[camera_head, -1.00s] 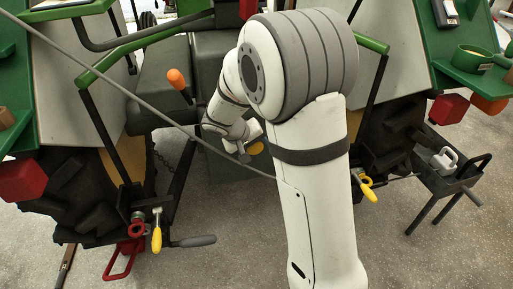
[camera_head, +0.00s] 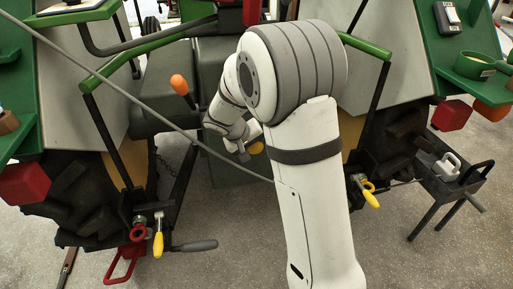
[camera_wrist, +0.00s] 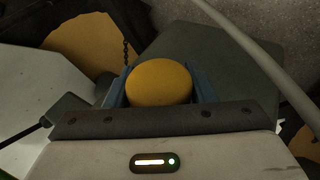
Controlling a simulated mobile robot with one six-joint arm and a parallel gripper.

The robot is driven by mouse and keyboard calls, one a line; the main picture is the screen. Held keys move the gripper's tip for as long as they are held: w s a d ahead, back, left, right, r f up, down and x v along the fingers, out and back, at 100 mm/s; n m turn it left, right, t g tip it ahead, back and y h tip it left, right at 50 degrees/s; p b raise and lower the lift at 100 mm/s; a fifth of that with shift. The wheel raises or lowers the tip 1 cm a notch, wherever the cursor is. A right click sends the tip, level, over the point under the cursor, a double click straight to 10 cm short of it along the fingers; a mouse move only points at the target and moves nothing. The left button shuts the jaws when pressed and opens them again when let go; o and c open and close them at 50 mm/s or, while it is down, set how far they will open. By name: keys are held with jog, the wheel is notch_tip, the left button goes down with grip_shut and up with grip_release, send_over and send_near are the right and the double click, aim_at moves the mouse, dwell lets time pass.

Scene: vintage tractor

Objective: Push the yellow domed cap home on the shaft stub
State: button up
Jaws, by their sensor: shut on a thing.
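The yellow domed cap (camera_wrist: 159,83) sits between the two blue fingers of my gripper (camera_wrist: 160,88) in the wrist view, its round top facing the camera. My gripper is shut on it. In the head view the cap (camera_head: 256,148) shows as a small yellow patch at the end of my arm, in front of the dark green rear housing of the tractor (camera_head: 232,166). I cannot make out the shaft stub; the cap, gripper or arm may hide it. Whether the cap touches anything beyond the fingers cannot be seen.
A long grey rod (camera_head: 150,104) runs diagonally near my arm. Link arms with yellow handles (camera_head: 158,244) hang at both sides. A dark tray stand (camera_head: 455,180) is at right. Floor is open in front.

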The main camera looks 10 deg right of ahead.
jog(key=shift+w, duration=0.55)
jog(key=o, duration=1)
jog(key=shift+o, duration=0.2)
jog(key=p+v, duration=0.2)
jog(key=v, duration=0.6)
jog(key=s+d+r+y+p, duration=0.1)
jog(key=s+r+y+p, duration=0.2)
jog(key=s+r+p, duration=0.8)
jog(key=s+d+r+m+g+y+p, duration=0.1)
jog(key=s+d+r+y+p, duration=0.1)
jog(key=s+r+p, duration=0.9)
jog(key=s+r+y, duration=0.1)
jog(key=s+r, duration=0.3)
jog(key=r, duration=0.1)
jog(key=shift+s+p, duration=0.3)
jog(key=shift+s, duration=0.05)
